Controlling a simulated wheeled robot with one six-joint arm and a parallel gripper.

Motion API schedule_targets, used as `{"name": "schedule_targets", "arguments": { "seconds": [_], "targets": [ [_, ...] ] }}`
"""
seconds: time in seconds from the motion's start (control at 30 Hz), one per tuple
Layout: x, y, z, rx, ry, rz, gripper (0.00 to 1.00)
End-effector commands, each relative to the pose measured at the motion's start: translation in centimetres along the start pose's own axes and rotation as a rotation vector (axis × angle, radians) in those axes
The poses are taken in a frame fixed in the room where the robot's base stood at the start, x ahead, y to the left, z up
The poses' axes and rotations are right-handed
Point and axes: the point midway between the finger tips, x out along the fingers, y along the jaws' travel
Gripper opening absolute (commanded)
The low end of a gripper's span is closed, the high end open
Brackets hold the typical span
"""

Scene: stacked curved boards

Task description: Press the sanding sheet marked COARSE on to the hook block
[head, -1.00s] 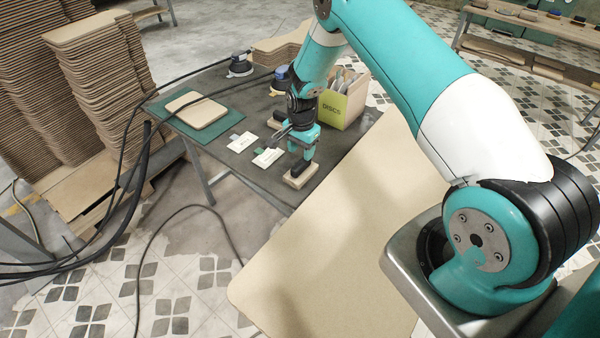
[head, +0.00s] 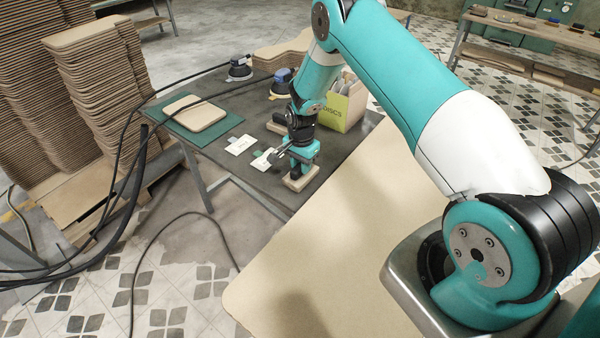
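My gripper (head: 297,170) points down at the near end of the dark work table, with its fingertips over a pale wooden block (head: 301,183). Whether it touches or grips the block I cannot tell, and the gap between the fingers is hidden. Two white cards, one on the left (head: 240,145) and one on the right (head: 264,159), lie left of my gripper. A second pale block (head: 275,127) lies behind my gripper, partly hidden.
A box marked DISCS (head: 340,112) stands close behind my arm. A green mat (head: 227,122) bears pale boards (head: 198,113) at the table's left. Two sanders (head: 239,69) (head: 281,82) stand at the back. A large board (head: 330,235) spreads in front, and black hoses hang on the left.

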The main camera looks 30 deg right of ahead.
Motion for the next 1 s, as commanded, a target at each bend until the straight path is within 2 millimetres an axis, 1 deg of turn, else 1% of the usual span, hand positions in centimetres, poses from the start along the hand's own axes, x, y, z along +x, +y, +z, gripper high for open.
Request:
{"name": "schedule_targets", "arguments": {
  "seconds": [0.13,0.27,0.9,1.0],
  "targets": [
    [-0.1,0.0,0.0,0.000,0.000,0.000,0.03],
    [-0.6,0.0,0.0,0.000,0.000,0.000,0.03],
    [-4.7,0.0,0.0,0.000,0.000,0.000,0.03],
    [-5.1,0.0,0.0,0.000,0.000,0.000,0.03]
  ]
}}
